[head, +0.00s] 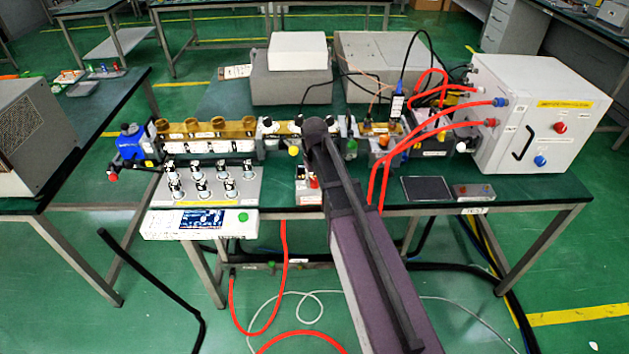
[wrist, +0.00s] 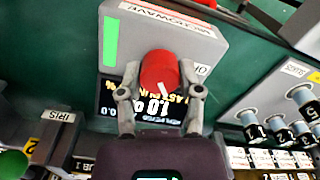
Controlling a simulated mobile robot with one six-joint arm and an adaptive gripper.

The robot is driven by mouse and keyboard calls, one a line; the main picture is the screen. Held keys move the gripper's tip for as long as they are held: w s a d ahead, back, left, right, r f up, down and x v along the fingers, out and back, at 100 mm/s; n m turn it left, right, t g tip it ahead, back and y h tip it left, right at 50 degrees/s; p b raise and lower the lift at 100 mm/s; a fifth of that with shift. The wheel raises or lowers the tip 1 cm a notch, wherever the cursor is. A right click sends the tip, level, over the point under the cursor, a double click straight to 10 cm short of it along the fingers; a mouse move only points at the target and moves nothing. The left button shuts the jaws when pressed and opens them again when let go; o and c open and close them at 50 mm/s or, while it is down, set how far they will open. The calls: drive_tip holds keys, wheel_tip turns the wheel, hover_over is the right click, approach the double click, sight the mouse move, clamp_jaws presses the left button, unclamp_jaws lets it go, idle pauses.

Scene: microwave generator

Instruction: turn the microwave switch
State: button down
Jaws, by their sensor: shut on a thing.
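The microwave switch is a red knob (wrist: 160,72) with a white pointer mark, on a grey box (wrist: 205,40) labelled microwave. In the wrist view my gripper (wrist: 160,84) has one finger on each side of the knob and is shut on it. A dark display with light digits, partly covered by the fingers, lies just below the knob. In the head view the small switch box (head: 308,197) with its red knob (head: 314,182) stands near the table's front edge, partly hidden by my arm. My fingers cannot be made out there.
A panel with several black-and-white knobs (head: 205,188) and a screen unit (head: 200,223) stand left of my arm. A brass waveguide line (head: 205,130) runs behind. A white cabinet (head: 545,110) with red cables stands at the right. A dark flat pad (head: 427,189) lies right of my arm.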

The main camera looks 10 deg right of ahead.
drive_tip(key=shift+s+m, duration=0.15)
drive_tip(key=shift+m, duration=0.45)
drive_tip(key=shift+c, duration=1.3)
unclamp_jaws()
drive_tip(key=shift+n, duration=0.4)
